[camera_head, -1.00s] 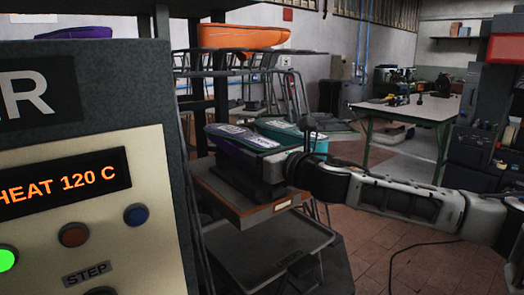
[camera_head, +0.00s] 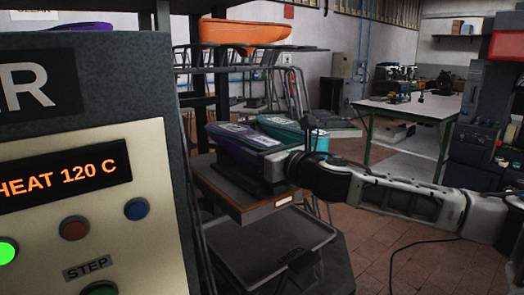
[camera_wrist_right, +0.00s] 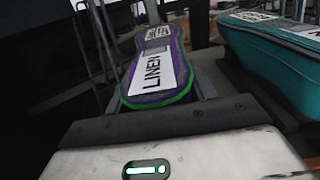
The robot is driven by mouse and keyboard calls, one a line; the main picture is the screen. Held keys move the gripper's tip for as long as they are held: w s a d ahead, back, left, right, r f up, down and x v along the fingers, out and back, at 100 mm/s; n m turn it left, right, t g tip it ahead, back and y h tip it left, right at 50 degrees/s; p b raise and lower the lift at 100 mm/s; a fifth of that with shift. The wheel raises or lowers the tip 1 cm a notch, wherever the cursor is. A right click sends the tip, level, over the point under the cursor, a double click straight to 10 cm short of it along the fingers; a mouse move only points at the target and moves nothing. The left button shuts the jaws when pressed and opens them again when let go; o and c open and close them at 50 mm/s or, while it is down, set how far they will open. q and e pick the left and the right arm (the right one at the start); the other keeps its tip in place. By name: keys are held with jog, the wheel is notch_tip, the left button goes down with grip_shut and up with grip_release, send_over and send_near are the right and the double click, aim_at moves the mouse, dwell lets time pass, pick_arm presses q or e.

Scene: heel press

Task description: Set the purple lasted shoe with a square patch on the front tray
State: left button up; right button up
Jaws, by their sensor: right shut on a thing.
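A purple lasted shoe (camera_head: 240,140) with a green edge and white labels is at the middle of the head view, over a brown wooden tray (camera_head: 240,212). Whether the shoe touches the tray is unclear. A grey tray (camera_head: 275,247) lies lower down, empty. I cannot tell which one is the front tray. My left gripper is out of view.
A teal shoe (camera_head: 283,128) stands close behind and right of the purple one. An orange shoe (camera_head: 245,33) and another purple shoe (camera_head: 85,27) sit higher up. The heater panel (camera_head: 90,190) blocks the left side. A worktable (camera_head: 410,106) stands far right.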

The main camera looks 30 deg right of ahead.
pick_arm(q)
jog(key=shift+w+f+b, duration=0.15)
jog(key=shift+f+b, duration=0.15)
jog(key=shift+b, duration=0.05)
pick_arm(e)
jog(key=shift+f, duration=0.6)
jog(key=o, duration=1.5)
jog(key=shift+f, duration=0.2)
jog(key=shift+s, duration=0.4)
pick_arm(q)
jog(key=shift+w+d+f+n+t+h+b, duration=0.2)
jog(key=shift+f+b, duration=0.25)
jog(key=shift+b, duration=0.95)
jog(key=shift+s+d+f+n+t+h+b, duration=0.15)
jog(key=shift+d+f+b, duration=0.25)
jog(key=shift+b, duration=1)
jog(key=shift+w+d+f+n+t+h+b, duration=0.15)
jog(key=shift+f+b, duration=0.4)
jog(key=shift+b, duration=0.85)
pick_arm(e)
jog(key=shift+s+d+r, duration=0.1)
jog(key=shift+s+d, duration=0.1)
jog(key=shift+s, duration=2.35)
jog(key=shift+s+d+r, duration=0.1)
jog(key=shift+s+d, duration=0.1)
jog(key=shift+s, duration=2.3)
jog(key=shift+s+d, duration=0.2)
jog(key=shift+s, duration=2.35)
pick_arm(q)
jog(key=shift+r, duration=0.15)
